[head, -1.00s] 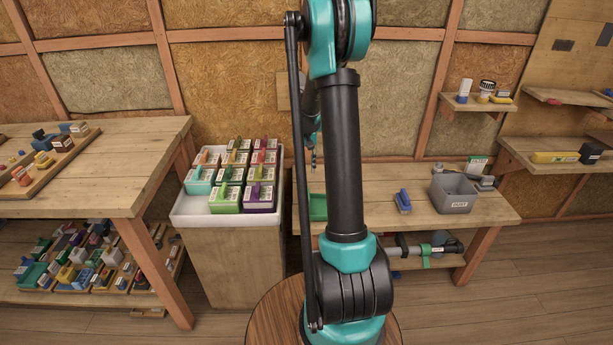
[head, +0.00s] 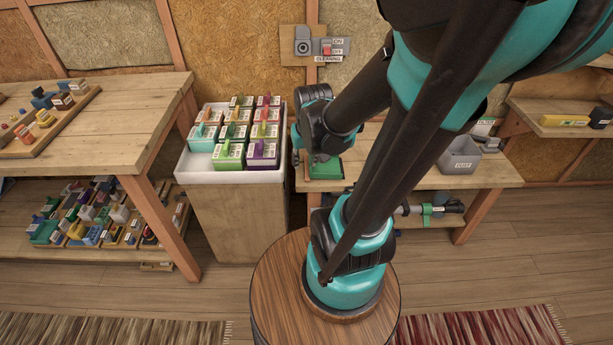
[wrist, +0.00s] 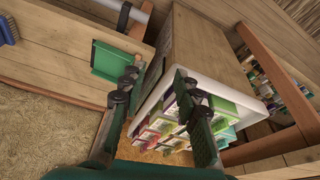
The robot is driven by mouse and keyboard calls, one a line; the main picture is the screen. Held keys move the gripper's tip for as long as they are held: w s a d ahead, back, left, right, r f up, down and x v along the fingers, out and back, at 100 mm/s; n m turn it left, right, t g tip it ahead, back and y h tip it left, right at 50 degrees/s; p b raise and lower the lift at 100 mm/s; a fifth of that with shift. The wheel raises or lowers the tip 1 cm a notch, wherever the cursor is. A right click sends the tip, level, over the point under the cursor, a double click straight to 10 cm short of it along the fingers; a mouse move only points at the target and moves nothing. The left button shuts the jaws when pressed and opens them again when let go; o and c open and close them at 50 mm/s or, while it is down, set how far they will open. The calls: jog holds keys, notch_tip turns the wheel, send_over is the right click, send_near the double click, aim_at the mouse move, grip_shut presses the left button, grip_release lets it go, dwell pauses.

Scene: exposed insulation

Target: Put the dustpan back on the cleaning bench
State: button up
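The green dustpan (head: 325,171) lies on the left end of the low wooden cleaning bench (head: 428,180). In the wrist view the dustpan (wrist: 118,62) rests on the bench boards near an edge, beside my left-hand finger. My gripper (wrist: 155,86) is open, with nothing held between its fingers. In the head view my gripper (head: 318,156) hangs over the dustpan and partly hides it. A blue brush (wrist: 8,30) lies farther along the bench in the wrist view; my arm hides it in the head view.
A white tray (head: 180,163) of colourful boxes stands on a cabinet just left of the bench. A grey bin (head: 461,156) stands at the bench's right. A wall panel labelled cleaning (head: 328,48) hangs above. A pipe-like tool (head: 440,209) lies on the lower shelf.

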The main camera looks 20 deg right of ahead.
jog(key=shift+n+t, duration=0.3)
jog(key=s, duration=0.1)
jog(key=s+f, duration=0.1)
jog(key=s, duration=0.1)
jog(key=s+a, duration=0.1)
jog(key=s, duration=0.1)
jog(key=shift+f, duration=0.4)
jog(key=shift+w, duration=0.1)
dwell(0.4)
